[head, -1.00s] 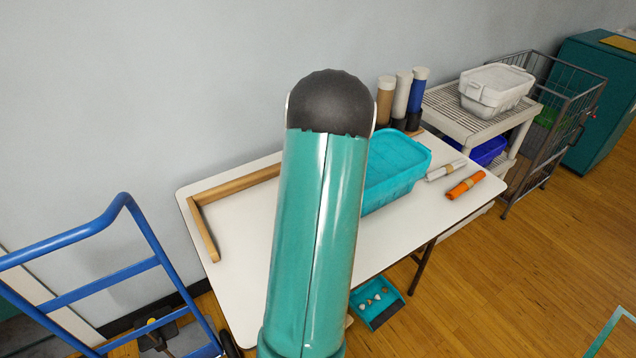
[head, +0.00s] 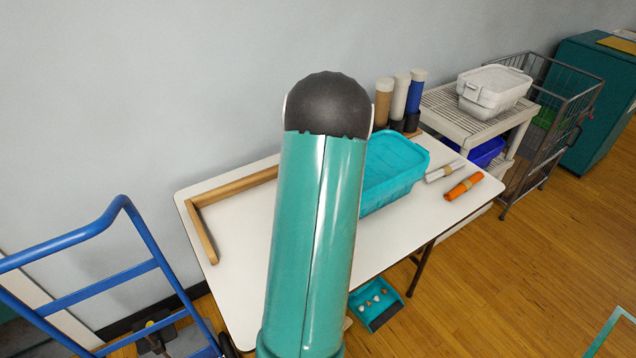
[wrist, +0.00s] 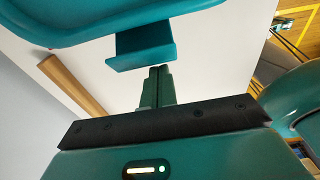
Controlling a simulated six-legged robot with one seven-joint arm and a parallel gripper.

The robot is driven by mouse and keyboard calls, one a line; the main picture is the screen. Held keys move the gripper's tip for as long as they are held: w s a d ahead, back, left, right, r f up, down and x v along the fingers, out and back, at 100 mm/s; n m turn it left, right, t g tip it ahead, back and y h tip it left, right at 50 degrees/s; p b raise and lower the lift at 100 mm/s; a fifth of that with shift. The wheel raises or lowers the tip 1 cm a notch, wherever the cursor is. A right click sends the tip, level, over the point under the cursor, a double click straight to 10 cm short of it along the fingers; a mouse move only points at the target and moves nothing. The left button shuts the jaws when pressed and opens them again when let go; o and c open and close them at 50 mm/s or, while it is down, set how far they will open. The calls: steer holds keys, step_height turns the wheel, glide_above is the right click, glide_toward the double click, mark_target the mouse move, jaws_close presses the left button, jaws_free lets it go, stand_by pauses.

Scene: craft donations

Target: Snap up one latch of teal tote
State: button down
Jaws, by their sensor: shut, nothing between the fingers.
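The teal tote (head: 398,168) stands on the white table (head: 370,245) in the head view, its left part hidden behind my arm. In the wrist view the tote's rim (wrist: 90,25) spans the top, and one teal latch (wrist: 145,46) sticks out from it as a flap with a lipped edge. My gripper (wrist: 157,72) is shut and empty. Its fingertips are close to the latch's lower edge in the picture; I cannot tell whether they touch it. In the head view my gripper is hidden behind the arm.
A wooden edge strip (head: 235,184) lies on the table's left and back. A white roll (head: 445,171) and an orange roll (head: 464,186) lie right of the tote. Several upright tubes (head: 400,95) stand behind it. A blue hand truck (head: 100,270) stands at left.

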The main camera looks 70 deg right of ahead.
steer(key=shift+r, duration=0.1)
steer(key=shift+r, duration=0.7)
